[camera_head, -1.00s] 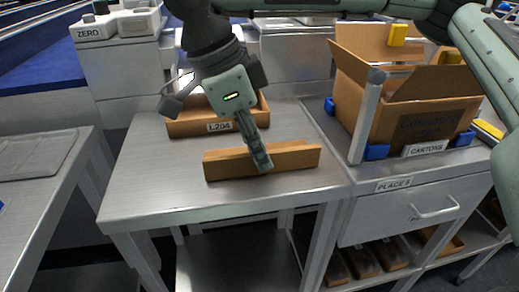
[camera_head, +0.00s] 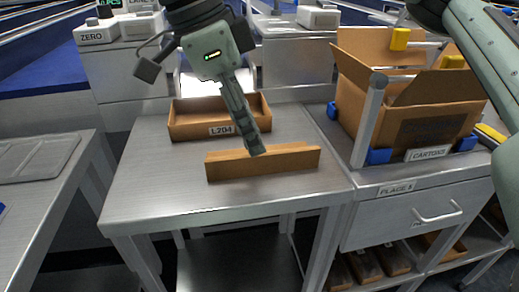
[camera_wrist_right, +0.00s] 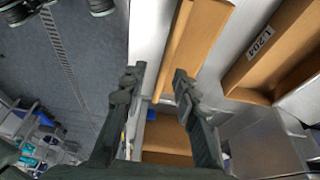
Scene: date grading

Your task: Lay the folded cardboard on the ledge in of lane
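The folded cardboard (camera_head: 285,162), a long brown angled piece, lies on the steel table (camera_head: 160,190) near its front. It also shows at the top of the right wrist view (camera_wrist_right: 199,40). My right gripper (camera_head: 257,152) points down over the cardboard and covers part of its top edge in the head view. In the wrist view its two fingers (camera_wrist_right: 157,82) are spread apart with nothing held between them. The cardboard lies just beyond the fingertips, overlapped by one of them. Whether a finger touches it I cannot tell. No lane ledge can be made out for certain. My left gripper is out of view.
A cardboard tray labelled L204 (camera_head: 190,131) stands behind the folded cardboard. An open carton box (camera_head: 413,118) stands in a holder marked CARTONS at the right. A grey tray (camera_head: 38,158) lies on the left table. The steel table's left part is clear.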

